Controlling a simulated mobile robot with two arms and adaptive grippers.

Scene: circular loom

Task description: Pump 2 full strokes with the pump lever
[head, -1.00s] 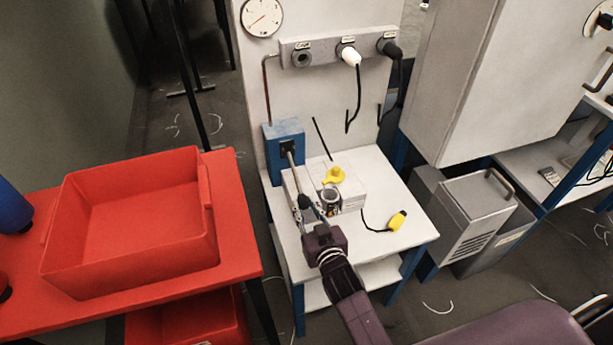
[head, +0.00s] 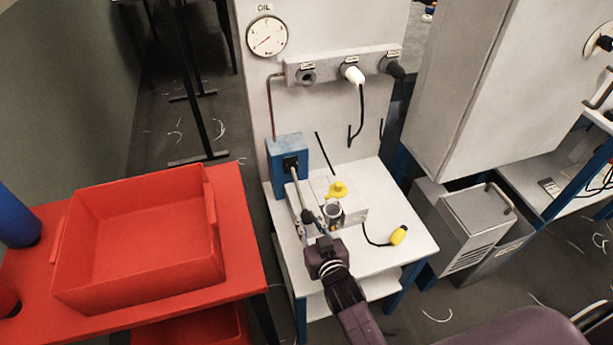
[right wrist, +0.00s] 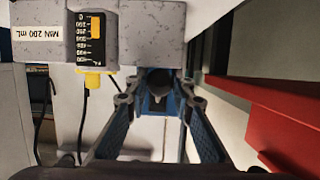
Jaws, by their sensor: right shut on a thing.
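The pump is a blue box (head: 287,154) on the back left of the white stand (head: 385,205). Its grey pump lever (head: 297,187) comes out of the box's front and slopes down toward me. My right gripper (head: 307,218) is shut on the lever's near end. In the right wrist view the dark round lever end (right wrist: 158,90) sits between the two blue fingers, partly hidden. My left gripper is not in view.
A round OIL gauge (head: 267,36) hangs above the pump. Beside the lever stand a light box with a yellow cap (head: 338,190) and a dark cup (head: 333,213). A yellow plug (head: 398,235) lies at right. A red bin (head: 140,240) is at left.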

